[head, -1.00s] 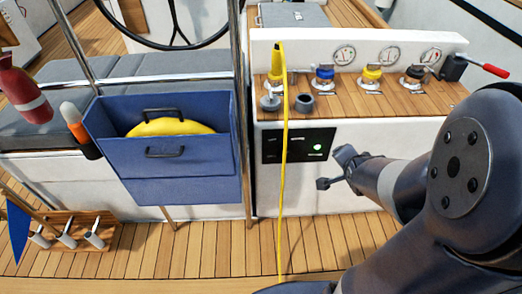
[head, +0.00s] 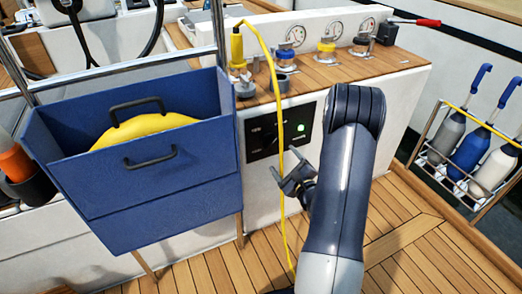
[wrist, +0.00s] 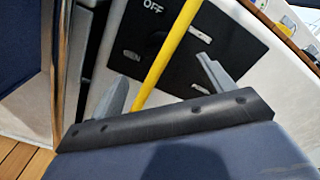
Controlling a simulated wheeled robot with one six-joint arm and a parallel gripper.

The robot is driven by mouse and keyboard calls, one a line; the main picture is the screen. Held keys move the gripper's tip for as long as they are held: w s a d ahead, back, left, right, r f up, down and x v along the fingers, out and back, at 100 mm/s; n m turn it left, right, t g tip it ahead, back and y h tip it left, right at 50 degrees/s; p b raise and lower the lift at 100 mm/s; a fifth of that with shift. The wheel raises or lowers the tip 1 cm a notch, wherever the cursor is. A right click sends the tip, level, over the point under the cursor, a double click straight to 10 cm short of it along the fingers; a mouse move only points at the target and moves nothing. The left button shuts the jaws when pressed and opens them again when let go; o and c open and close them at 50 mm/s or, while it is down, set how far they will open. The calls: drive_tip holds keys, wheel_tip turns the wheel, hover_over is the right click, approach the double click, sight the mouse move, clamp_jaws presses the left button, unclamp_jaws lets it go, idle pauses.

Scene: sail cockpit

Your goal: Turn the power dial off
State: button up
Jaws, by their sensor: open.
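The black power panel (head: 262,137) is on the white console front, with a lit green light (head: 301,127) at its right. In the wrist view the panel (wrist: 225,45) shows the label OFF near its top. The dial itself is not clear; the yellow cord (wrist: 165,62) crosses in front of the panel. My gripper (head: 287,169) is open, just below and in front of the panel, apart from it. In the wrist view its two fingers stand spread on either side of the cord, with nothing visibly gripped.
The yellow cord (head: 279,105) hangs from the console top to the deck. A blue bin (head: 165,210) with something yellow inside stands close at left. A rack of bottles (head: 468,160) is at right. Deck boards are clear at lower right.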

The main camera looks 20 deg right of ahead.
sight(271, 144)
drive_tip(key=w+b, duration=0.1)
drive_tip(key=w, duration=0.9)
drive_tip(key=shift+w+a+b, duration=0.2)
drive_tip(key=shift+w+b, duration=0.05)
drive_tip(key=shift+b, duration=0.15)
drive_tip(key=c, duration=1)
